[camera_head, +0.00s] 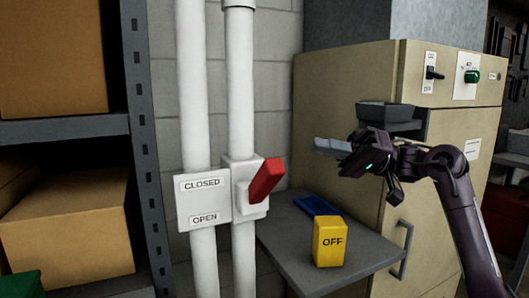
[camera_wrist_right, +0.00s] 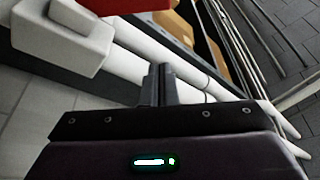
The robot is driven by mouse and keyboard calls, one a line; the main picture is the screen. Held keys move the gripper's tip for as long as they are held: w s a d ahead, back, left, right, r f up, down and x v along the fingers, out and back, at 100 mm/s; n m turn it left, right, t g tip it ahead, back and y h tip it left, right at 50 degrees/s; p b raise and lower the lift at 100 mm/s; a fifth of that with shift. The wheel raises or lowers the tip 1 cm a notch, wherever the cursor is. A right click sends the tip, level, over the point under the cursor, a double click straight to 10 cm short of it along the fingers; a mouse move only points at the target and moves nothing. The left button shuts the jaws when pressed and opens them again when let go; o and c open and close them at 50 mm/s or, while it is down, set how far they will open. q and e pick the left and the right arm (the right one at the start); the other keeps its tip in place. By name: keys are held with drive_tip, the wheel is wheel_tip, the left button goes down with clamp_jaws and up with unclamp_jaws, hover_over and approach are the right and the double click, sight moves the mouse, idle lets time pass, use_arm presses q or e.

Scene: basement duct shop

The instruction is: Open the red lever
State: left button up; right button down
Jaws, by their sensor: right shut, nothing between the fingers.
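The red lever (camera_head: 266,180) sticks out from a white valve housing (camera_head: 245,205) on a white pipe and slants up to the right. A white plate (camera_head: 203,207) beside it reads CLOSED at the top and OPEN below; the lever's raised end is at about the height of CLOSED. My right gripper (camera_head: 318,146) is shut and empty, right of and a little above the lever, apart from it. In the right wrist view the shut fingers (camera_wrist_right: 160,78) show, with the white housing (camera_wrist_right: 62,38) and part of the red lever (camera_wrist_right: 120,5) at the top left. My left gripper is out of view.
A yellow block marked OFF (camera_head: 328,243) and a blue tray (camera_head: 318,204) sit on a grey shelf (camera_head: 370,252) below my gripper. A beige cabinet (camera_head: 345,78) stands behind. A metal rack with boxes (camera_head: 70,220) borders the left.

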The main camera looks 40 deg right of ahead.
sight(263, 184)
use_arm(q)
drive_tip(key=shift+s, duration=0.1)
use_arm(e)
drive_tip(key=shift+a, duration=0.1)
